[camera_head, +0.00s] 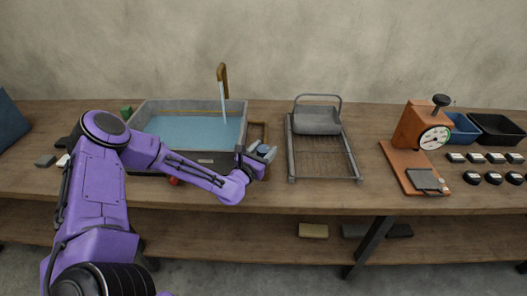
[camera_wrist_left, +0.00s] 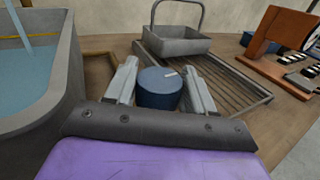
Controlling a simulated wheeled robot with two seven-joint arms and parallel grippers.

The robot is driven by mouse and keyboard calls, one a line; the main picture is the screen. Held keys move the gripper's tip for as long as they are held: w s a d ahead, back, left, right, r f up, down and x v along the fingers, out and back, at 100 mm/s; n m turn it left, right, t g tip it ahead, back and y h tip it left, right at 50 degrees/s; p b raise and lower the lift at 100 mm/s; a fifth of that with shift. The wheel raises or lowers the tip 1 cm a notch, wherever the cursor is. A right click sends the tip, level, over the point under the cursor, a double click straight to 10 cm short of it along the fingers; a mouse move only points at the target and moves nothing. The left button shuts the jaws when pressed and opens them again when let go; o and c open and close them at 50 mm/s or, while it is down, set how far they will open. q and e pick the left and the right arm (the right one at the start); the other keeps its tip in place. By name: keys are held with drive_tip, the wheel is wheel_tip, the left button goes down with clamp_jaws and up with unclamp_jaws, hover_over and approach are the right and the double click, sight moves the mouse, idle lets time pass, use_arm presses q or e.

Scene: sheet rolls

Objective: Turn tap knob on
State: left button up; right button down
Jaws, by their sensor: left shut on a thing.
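The tap (camera_head: 222,76) is a brown angled spout at the back of the sink, and a pale stream of water (camera_head: 223,102) falls from it. The stream also shows at the upper left of the left wrist view (camera_wrist_left: 20,22). A round blue knob (camera_wrist_left: 160,92) with a small white mark on top sits between the two grey fingers of my left gripper (camera_wrist_left: 160,74). The fingers are shut on its sides. In the head view my left gripper (camera_head: 263,153) is at the sink's front right corner, and the knob is hard to make out there. My right gripper is not in view.
The grey sink (camera_head: 190,104) holds blue water. A brown frame (camera_head: 265,132) lies beside it. Right of my gripper stand a wire rack (camera_head: 323,160) with a grey basket (camera_head: 317,121), then an orange dial scale (camera_head: 410,128). Table between rack and scale is clear.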

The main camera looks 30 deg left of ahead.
use_arm(q)
drive_tip(key=shift+f, duration=0.1)
drive_tip(key=o, duration=1)
drive_tip(key=shift+c, duration=0.2)
drive_tip(key=s+d, duration=0.1)
drive_tip(key=s, duration=0.9)
drive_tip(key=shift+s+p, duration=0.2)
drive_tip(key=shift+p, duration=0.1)
